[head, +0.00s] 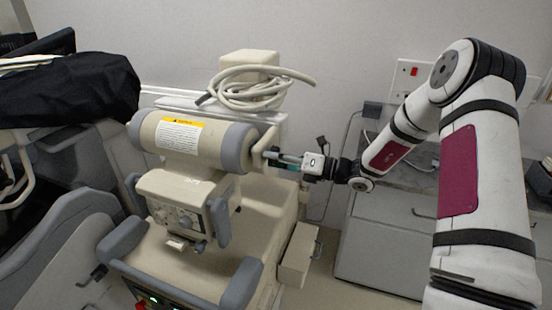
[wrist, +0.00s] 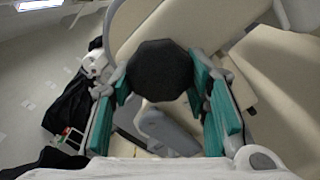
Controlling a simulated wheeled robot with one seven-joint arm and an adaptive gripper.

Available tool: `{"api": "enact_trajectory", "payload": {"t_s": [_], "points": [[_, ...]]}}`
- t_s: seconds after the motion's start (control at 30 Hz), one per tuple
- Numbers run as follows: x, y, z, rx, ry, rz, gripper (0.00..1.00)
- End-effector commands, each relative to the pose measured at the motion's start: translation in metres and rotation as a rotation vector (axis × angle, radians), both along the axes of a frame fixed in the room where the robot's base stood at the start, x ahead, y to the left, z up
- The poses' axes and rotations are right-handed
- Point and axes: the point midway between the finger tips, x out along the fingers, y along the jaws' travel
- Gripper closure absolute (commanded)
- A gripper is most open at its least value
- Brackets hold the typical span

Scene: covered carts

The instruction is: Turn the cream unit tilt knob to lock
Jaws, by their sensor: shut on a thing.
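The cream unit (head: 268,205) stands in the middle of the head view, with a cream cylinder (head: 190,138) with grey end bands lying across its top. The tilt knob, a dark eight-sided knob (wrist: 160,70), shows in the wrist view between the teal fingers of my gripper (wrist: 160,86). The fingers are shut on its two sides. In the head view my gripper (head: 274,157) reaches in from the right to the cylinder's right end, and the knob cannot be made out clearly there. I cannot read any lock mark.
A coiled pale cable (head: 250,90) lies on top of the unit. A black cover (head: 70,92) drapes equipment at the left. A grey cabinet (head: 380,240) stands at the right, below a wall socket with a red switch (head: 413,71). Grey handles (head: 238,285) stick out at the front.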

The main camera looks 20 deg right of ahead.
Motion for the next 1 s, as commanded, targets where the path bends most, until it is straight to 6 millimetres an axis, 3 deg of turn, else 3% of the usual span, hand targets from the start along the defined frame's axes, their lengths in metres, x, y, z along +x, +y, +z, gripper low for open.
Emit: {"api": "enact_trajectory", "payload": {"t_s": [0.5,1.0], "points": [[-0.0009,0.0002,0.0024,0.243,0.335,-0.001,0.85],[-0.0011,0.0003,0.0027,0.324,0.446,-0.001,0.85]]}}
